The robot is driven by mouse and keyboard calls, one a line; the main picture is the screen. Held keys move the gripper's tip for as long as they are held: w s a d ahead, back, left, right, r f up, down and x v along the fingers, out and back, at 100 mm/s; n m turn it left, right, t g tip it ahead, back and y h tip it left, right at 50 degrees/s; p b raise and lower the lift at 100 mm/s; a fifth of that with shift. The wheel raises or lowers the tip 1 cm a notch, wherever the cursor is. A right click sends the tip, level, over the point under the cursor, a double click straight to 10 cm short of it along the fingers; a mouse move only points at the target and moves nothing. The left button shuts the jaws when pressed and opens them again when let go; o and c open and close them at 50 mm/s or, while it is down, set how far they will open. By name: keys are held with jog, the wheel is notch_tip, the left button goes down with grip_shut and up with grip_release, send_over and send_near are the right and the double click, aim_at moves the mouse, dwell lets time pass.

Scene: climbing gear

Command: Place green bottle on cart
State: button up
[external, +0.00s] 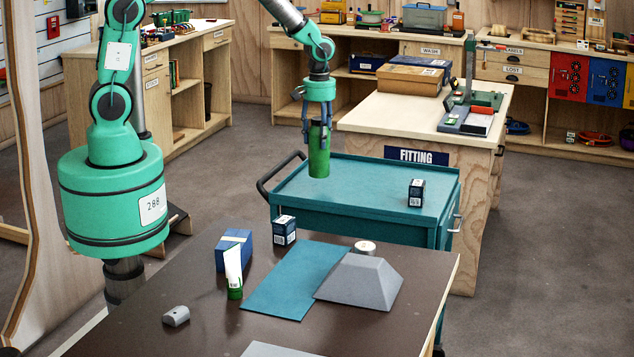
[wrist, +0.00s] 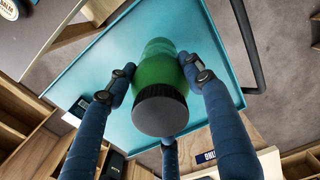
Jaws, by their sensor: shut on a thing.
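The green bottle (external: 319,152) hangs upright in my gripper (external: 319,124). In the wrist view the bottle (wrist: 158,72) shows its dark cap toward the camera, with the blue fingers (wrist: 160,80) closed around it. The teal cart (external: 361,197) stands behind the dark table, with a flat, rimmed top. The bottle is over the left part of the cart top in the external view, and the cart top (wrist: 97,67) also shows beyond it in the wrist view. I cannot tell the exact gap between bottle and cart.
A small dark box (external: 416,192) stands on the cart's right part; the rest of its top looks clear. The dark table (external: 210,315) in front holds a grey block (external: 360,281), a blue box (external: 234,250) and a white-and-green tube (external: 234,272). A fitting bench (external: 400,112) stands behind the cart.

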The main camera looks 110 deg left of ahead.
jog(key=s+a+n, duration=0.4)
jog(key=s+a, duration=0.6)
jog(key=s, duration=0.3)
jog(key=shift+a, duration=0.1)
jog(key=w+a+f, duration=0.1)
jog(key=w+a, duration=0.9)
jog(key=a, duration=0.2)
jog(key=shift+a+f, duration=0.25)
jog(key=shift+f, duration=1.8)
jog(key=shift+f+b, duration=0.1)
jog(key=shift+b, duration=0.2)
